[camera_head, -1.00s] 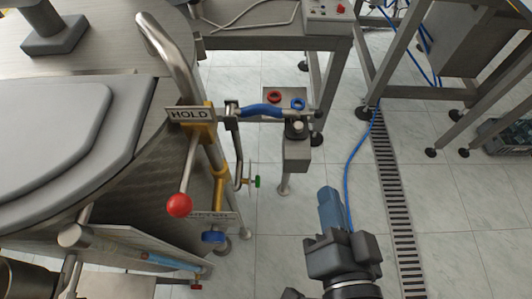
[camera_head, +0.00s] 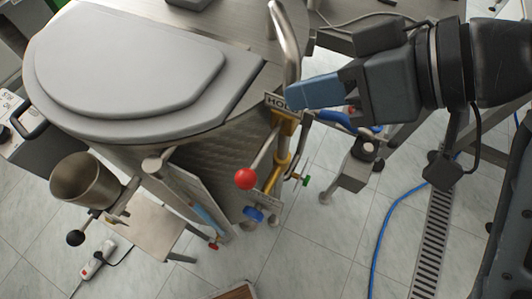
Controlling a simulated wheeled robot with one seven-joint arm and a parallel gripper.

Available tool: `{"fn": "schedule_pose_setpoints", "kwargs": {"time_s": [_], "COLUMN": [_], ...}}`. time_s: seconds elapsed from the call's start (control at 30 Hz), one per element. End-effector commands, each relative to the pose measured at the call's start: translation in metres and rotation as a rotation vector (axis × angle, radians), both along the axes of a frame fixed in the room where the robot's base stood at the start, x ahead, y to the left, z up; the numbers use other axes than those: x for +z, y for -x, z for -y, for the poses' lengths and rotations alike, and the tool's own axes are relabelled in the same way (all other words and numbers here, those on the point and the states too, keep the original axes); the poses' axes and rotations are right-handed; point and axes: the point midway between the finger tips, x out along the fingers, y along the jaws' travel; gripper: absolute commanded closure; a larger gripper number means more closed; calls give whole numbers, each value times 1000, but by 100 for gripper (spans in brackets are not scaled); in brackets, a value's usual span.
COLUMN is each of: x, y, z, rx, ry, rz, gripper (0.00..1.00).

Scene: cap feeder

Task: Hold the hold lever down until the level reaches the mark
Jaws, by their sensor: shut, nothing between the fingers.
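The hold lever (camera_head: 262,153) is a metal rod with a red ball knob (camera_head: 245,179). It slants down to the left from a yellow bracket under the HOLD sign (camera_head: 278,102), at the right edge of the round steel machine. My gripper (camera_head: 288,97) is shut and empty, its blue fingers pointing left. In the picture it covers the right part of the sign, above and right of the red knob, and is apart from the knob. A pale blue tube (camera_head: 207,220) shows low on the machine's front. I cannot read any level or mark.
A bent steel pipe (camera_head: 285,42) rises behind the sign. A blue-handled valve (camera_head: 335,119), partly hidden, is below my gripper. A steel cup (camera_head: 85,181) and a small table (camera_head: 140,228) stand at the left. The floor below the knob is mostly open.

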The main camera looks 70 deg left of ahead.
Motion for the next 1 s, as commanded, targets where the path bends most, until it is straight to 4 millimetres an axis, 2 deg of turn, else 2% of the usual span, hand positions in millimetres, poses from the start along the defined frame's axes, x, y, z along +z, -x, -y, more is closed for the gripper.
{"fn": "schedule_pose_setpoints", "kwargs": {"time_s": [0.03,0.2,0.4,0.8,1.0], "x": [9,24,34,34,19], "y": [-2,-7,-11,-11,-1], "z": [6,30,44,46,43], "rx": [65,243,334,342,343], "ry": [51,198,282,290,289], "rz": [42,135,180,184,181], "gripper": [100,100,100,100,100]}}
